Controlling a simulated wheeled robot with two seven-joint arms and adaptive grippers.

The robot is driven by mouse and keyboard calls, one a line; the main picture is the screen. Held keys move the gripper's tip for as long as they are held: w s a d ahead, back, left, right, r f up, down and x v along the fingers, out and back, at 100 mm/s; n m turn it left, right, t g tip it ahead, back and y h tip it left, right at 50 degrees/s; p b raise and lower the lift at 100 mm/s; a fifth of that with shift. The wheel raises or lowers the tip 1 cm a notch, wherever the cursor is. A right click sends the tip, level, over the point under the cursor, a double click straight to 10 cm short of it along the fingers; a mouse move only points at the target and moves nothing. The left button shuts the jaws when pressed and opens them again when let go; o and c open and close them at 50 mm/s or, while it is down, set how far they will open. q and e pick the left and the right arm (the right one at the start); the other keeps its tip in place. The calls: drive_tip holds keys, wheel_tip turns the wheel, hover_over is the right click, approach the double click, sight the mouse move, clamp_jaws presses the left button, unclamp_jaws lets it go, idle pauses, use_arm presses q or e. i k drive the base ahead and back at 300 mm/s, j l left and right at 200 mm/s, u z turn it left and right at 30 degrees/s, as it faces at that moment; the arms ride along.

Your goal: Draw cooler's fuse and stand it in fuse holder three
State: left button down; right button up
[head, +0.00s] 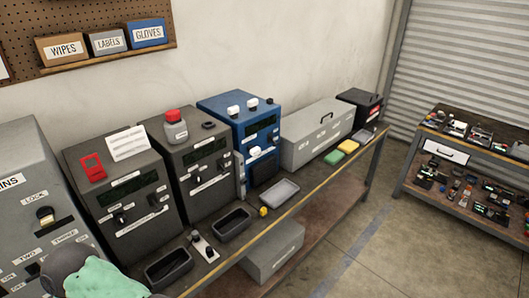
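Neither gripper shows in the head view. Several boxy units line the wall side of the bench. A blue unit (221,108) with a display has white pieces on its top and front. Left of it are a dark grey unit (171,149) and another dark unit (81,158) with a display and knobs. Their small labels are too small to read, so I cannot tell which is the cooler. No fuse can be made out for certain. A small plate (211,256) with white and black parts lies at the bench front; I cannot tell whether it is a fuse holder.
A grey cabinet (15,165) stands at the far left. Black trays (168,284) and a grey tray (293,185) lie along the bench front. A long grey box (296,153) and green and yellow pads are farther right. Open floor (400,250) separates a cluttered second bench (403,184).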

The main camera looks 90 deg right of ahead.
sight(253, 151)
drive_tip(key=z, duration=2.9)
